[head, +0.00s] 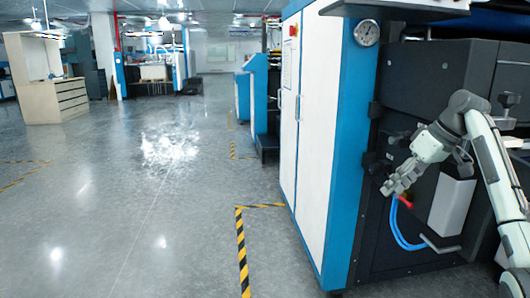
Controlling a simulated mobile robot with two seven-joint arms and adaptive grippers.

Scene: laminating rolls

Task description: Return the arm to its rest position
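My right arm comes in from the right edge of the head view, raised and bent, with its wrist in front of the machine's dark side panel. My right gripper (392,187) points down and to the left, close to a small red fitting and a blue hose. I cannot tell whether it touches them or whether its fingers are open or shut. No held object shows in it. My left arm and gripper do not show.
A large blue and white machine (318,120) with a round gauge (367,32) fills the right. The blue hose (398,228) loops below my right gripper. Yellow-black floor tape (241,250) marks its front. Open grey floor lies left; a drawer cabinet (60,100) stands far left.

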